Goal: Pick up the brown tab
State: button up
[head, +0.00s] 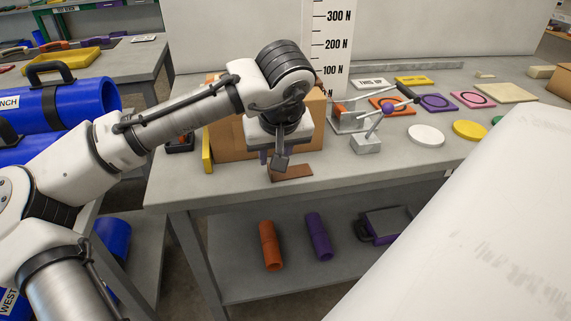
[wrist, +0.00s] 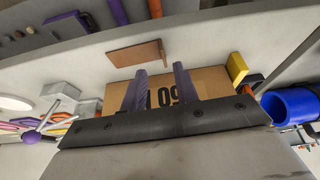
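The brown tab (head: 291,172) is a flat brown rectangle lying on the grey bench near its front edge. It also shows in the wrist view (wrist: 136,54), just beyond the fingertips. My gripper (head: 277,163) is above the bench beside the tab, pointing down. In the wrist view my gripper (wrist: 160,72) has its two purple fingers spread apart with nothing between them. The fingers are not touching the tab in the wrist view. In the head view the fingers partly cover the tab's left end.
A cardboard box (head: 232,137) stands right behind my gripper, with a yellow block (head: 207,150) at its left. A metal fixture with a purple-knobbed lever (head: 366,141) is to the right. Coloured discs and plates lie further right. The bench front (head: 350,183) is clear.

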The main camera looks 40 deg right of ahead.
aim_at(290, 169)
jog(key=x, duration=0.5)
jog(key=shift+w+a+f, duration=0.1)
jog(key=shift+a, duration=0.2)
jog(key=shift+c, duration=0.3)
grip_shut()
